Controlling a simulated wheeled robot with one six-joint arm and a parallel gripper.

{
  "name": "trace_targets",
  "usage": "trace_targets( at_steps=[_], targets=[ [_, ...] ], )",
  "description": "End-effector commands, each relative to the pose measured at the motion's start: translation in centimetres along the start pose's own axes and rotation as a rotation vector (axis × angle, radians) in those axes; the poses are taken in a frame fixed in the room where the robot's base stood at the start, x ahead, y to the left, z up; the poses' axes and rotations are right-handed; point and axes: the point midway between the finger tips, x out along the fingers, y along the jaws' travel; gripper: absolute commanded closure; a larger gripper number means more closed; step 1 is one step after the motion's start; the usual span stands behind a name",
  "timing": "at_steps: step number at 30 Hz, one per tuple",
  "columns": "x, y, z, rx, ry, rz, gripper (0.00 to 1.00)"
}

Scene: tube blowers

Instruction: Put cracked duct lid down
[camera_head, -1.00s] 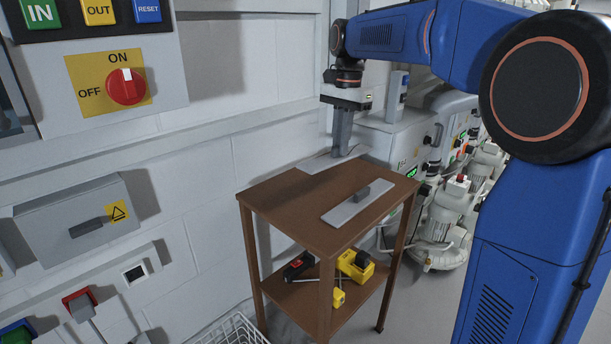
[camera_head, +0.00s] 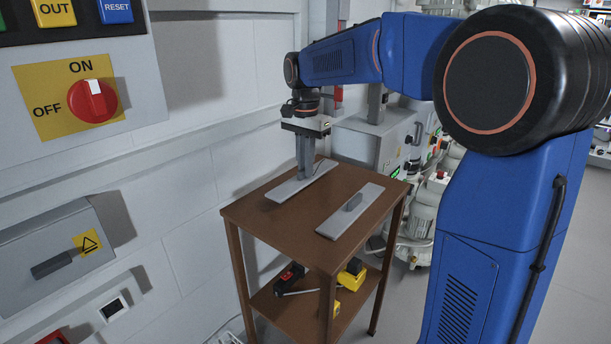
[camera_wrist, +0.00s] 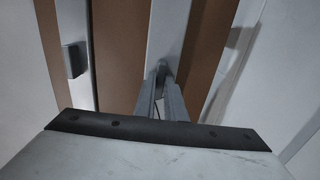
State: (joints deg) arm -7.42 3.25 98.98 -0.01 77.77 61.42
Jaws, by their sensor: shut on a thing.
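My gripper (camera_head: 304,174) points down over the left part of the brown table and is shut on the handle of a flat grey duct lid (camera_head: 284,190). The held lid lies level at the tabletop; I cannot tell whether it touches the wood. In the wrist view the lid (camera_wrist: 167,35) runs away from the fingers (camera_wrist: 161,88), which hide its handle. A second grey lid (camera_head: 335,225) with an upright handle lies on the right part of the tabletop, apart from the held one. I cannot make out a crack on either lid.
The brown table (camera_head: 270,223) stands close to the white wall, with a bare strip between the lids. Its lower shelf holds a red-and-black tool (camera_head: 290,274) and a yellow tool (camera_head: 350,274). A grey control panel (camera_head: 150,65) is at upper left. Grey machinery stands behind the table.

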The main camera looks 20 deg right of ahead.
Motion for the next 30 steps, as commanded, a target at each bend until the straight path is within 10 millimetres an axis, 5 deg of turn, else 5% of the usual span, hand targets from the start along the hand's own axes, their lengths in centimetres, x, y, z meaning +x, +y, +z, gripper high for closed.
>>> trace_targets(
  at_steps=[7, 16, 17, 19, 30],
  targets=[
    [3.0, 0.0, 0.0, 0.000, -0.001, 0.002, 1.00],
    [3.2, 0.0, 0.0, 0.000, 0.000, 0.000, 1.00],
    [3.2, 0.0, 0.0, 0.000, 0.000, 0.000, 0.85],
    [3.1, 0.0, 0.0, 0.000, 0.000, 0.000, 0.71],
    [2.8, 0.0, 0.0, 0.000, 0.000, -0.001, 0.71]
  ],
)
